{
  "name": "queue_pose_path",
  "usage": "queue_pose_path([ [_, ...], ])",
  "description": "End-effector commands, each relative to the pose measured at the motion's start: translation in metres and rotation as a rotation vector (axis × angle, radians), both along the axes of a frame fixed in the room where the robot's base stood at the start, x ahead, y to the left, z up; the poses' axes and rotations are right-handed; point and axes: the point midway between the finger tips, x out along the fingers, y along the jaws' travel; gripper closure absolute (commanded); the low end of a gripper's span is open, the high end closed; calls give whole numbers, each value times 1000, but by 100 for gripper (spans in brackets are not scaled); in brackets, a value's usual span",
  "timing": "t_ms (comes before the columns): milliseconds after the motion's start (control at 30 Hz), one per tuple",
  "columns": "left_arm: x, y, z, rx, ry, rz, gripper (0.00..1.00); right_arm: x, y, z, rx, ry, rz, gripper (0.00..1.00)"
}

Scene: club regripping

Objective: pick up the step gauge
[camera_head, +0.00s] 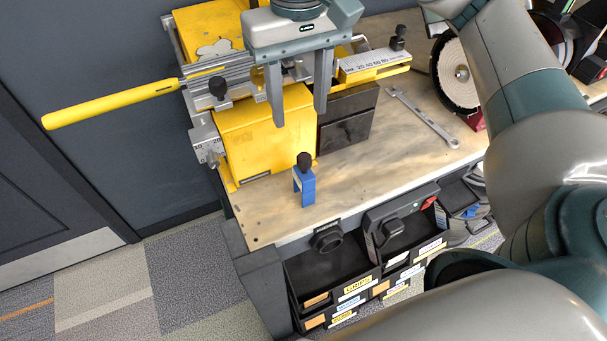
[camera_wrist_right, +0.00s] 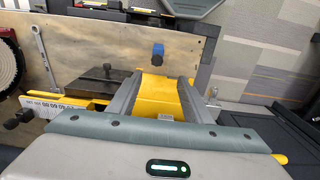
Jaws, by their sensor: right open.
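A small upright blue block with a black knob (camera_head: 305,186) stands near the front edge of the wooden bench; it looks like the step gauge, though no readable label confirms it. My right gripper (camera_head: 298,116) is open and empty, fingers pointing down over the yellow block of the fixture, behind the blue block. In the right wrist view the blue block (camera_wrist_right: 158,54) shows beyond the open fingertips (camera_wrist_right: 162,78), apart from them. My left gripper is not in view.
The yellow fixture (camera_head: 260,132) holds a rod with a yellow grip (camera_head: 110,103) jutting left. A numbered scale bar (camera_head: 372,65) sits to the right. The bench (camera_head: 370,165) around the blue block is clear; black drawers (camera_head: 335,275) are below.

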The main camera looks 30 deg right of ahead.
Motion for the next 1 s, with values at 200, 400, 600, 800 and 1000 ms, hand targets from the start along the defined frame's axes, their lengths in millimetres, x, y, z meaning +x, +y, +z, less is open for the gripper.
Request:
queue_pose_path([
  [200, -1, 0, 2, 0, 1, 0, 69, 0, 0, -4, 1, 2, 0, 55],
  [400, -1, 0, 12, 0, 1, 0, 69, -1, 0, -25, 1, 5, 0, 55],
  [600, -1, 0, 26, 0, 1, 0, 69, -2, 0, -60, 0, 8, -1, 55],
  [800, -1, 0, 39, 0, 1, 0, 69, -2, 0, -95, 1, 6, 0, 55],
  [1000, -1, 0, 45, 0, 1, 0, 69, -1, 0, -118, 1, 5, -1, 55],
])
